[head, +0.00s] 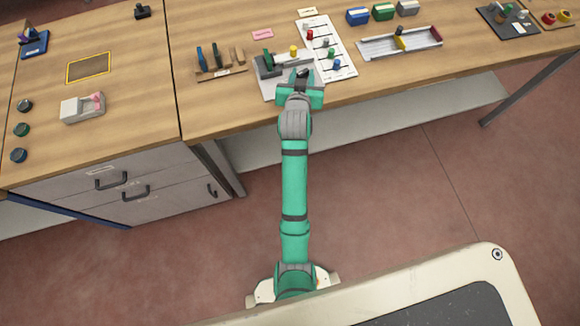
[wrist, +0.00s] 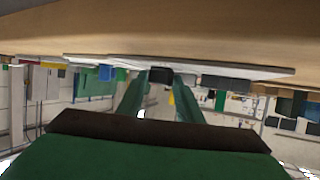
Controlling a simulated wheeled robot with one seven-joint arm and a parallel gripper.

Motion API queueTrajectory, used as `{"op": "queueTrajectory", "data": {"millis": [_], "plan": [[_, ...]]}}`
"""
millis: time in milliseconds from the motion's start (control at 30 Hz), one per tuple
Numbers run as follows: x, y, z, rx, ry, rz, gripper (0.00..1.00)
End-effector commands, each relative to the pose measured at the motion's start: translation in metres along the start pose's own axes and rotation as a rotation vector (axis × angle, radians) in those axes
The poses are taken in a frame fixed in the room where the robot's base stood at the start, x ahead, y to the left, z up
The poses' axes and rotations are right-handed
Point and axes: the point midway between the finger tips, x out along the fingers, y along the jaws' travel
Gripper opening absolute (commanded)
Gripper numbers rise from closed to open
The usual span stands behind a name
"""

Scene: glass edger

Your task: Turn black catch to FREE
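The black catch (head: 303,73) is a small dark piece at the front of a grey fixture (head: 270,66) on the bench. The fixture also carries a green part and a yellow knob. My gripper (head: 302,80) is at the fixture's front right, low over the bench edge. In the wrist view its two green fingers (wrist: 161,88) stand apart, with a black block (wrist: 160,75), seemingly the catch, between or just beyond their tips. I cannot tell if the fingers touch it. No FREE marking is readable, and the catch's setting cannot be made out.
A white panel (head: 341,70) with coloured knobs lies close on the right. A wooden rack (head: 221,72) with upright pieces stands on the left. A divided tray (head: 380,46) and several coloured boxes are further right. The bench front edge runs under my arm.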

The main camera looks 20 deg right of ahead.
Motion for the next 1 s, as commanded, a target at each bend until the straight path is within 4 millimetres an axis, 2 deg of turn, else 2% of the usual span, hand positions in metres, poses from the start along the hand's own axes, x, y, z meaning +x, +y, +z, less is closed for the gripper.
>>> {"op": "queueTrajectory", "data": {"millis": [833,1000], "plan": [[0.002,0.01,-0.002,-0.157,0.002,-0.38,0.31],[-0.029,0.02,-0.001,-0.156,0.001,-0.376,0.31]]}}
